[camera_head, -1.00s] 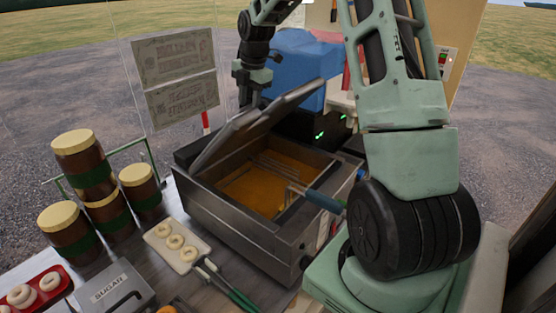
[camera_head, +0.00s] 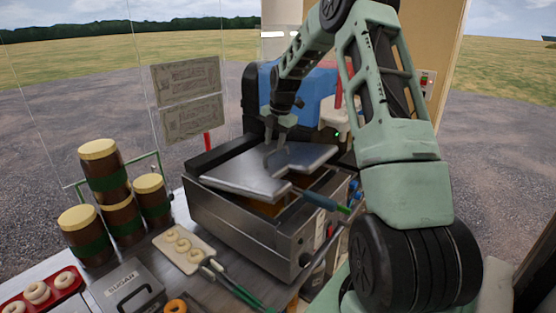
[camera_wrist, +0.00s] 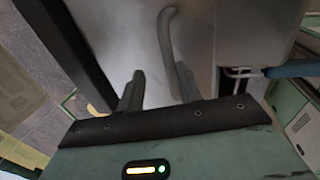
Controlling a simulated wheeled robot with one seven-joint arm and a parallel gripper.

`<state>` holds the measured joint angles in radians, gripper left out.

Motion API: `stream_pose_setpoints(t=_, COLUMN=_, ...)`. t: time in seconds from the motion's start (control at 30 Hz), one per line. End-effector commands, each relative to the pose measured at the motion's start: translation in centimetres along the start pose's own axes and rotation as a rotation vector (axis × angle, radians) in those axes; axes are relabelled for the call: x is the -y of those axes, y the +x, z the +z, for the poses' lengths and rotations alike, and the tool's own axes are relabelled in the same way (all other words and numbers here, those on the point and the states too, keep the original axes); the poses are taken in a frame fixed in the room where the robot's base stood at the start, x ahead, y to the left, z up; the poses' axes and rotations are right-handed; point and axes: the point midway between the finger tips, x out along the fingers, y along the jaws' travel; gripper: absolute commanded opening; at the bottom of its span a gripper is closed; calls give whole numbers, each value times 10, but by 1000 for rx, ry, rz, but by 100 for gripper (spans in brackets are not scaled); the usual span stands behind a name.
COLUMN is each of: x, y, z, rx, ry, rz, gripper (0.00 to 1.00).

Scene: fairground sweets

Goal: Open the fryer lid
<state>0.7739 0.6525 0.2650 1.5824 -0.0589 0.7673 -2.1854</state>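The steel fryer (camera_head: 250,235) stands on the counter in the head view. Its lid (camera_head: 235,178) lies low and nearly flat over the vat, with a sliver of orange oil showing at the front. The lid's curved handle (camera_head: 268,158) stands up from its top. My gripper (camera_head: 278,138) is just above the lid at the handle. In the wrist view, the fingers of my gripper (camera_wrist: 158,88) are apart with nothing between them. The grey handle (camera_wrist: 167,38) runs beyond them, its lower end near the right finger; contact cannot be told.
A tray of doughnuts (camera_head: 172,254) and tongs (camera_head: 232,287) lie left and front. Stacked brown jars (camera_head: 105,175), a sugar box (camera_head: 125,290) and a red tray (camera_head: 62,290) are farther left. A blue object (camera_head: 320,90) stands behind.

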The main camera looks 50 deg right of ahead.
Motion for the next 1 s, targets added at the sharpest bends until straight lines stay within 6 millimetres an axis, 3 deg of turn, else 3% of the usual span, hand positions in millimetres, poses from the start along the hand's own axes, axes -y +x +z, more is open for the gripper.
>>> stream_pose_setpoints(t=0.4, x=28, y=33, z=4, rx=-1, ry=1, rz=0, gripper=34)
stream_pose_setpoints(t=1.0, x=32, y=37, z=4, rx=0, ry=0, rz=0, gripper=34)
